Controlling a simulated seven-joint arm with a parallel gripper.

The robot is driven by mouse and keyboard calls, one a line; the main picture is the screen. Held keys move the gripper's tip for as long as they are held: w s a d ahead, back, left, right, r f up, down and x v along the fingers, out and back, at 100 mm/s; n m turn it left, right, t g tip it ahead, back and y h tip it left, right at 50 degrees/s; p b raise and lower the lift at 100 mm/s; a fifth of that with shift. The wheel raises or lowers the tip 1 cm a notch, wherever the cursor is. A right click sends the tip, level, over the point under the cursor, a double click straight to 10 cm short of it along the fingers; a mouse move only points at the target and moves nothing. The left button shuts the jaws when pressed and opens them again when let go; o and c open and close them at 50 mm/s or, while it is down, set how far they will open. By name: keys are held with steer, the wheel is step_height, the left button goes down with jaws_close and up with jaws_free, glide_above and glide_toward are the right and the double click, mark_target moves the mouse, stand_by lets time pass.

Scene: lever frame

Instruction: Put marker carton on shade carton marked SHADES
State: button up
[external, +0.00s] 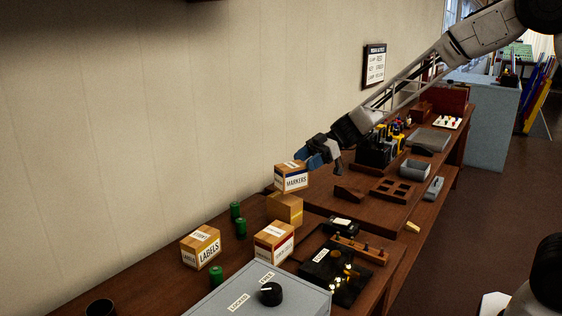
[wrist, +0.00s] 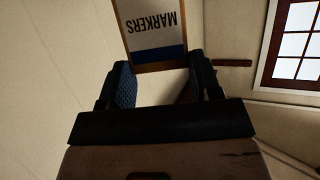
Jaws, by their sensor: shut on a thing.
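The marker carton (external: 291,178), with MARKERS on a white label and a blue band, is in my gripper (external: 312,161). In the wrist view the carton (wrist: 154,38) sits between the fingertips of my gripper (wrist: 163,72), its lettering upside down. In the external view it shows just above a plain-sided carton (external: 285,210) with yellowish tape; I cannot tell whether they touch. A carton with a red band (external: 273,243) stands in front of that one, its lettering too small to read. I cannot tell which carton is marked SHADES.
A LABELS carton (external: 201,248) stands at the left. Several green cylinders (external: 240,228) stand near the cartons. A grey box with a black knob (external: 270,294) is in front. A black tray with brass parts (external: 336,272) and a dark wooden compartment tray (external: 393,191) lie to the right.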

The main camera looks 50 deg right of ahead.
steer(key=shift+w, duration=0.7)
steer(key=shift+w, duration=0.1)
steer(key=shift+w+a+f, duration=0.1)
steer(key=shift+w+f, duration=0.1)
steer(key=shift+f, duration=0.75)
steer(key=shift+w+f, duration=0.15)
steer(key=shift+f, duration=0.75)
steer(key=shift+f, duration=0.1)
steer(key=o, duration=1.1)
steer(key=shift+c, duration=0.2)
steer(key=v, duration=1.2)
steer(key=shift+r, duration=0.2)
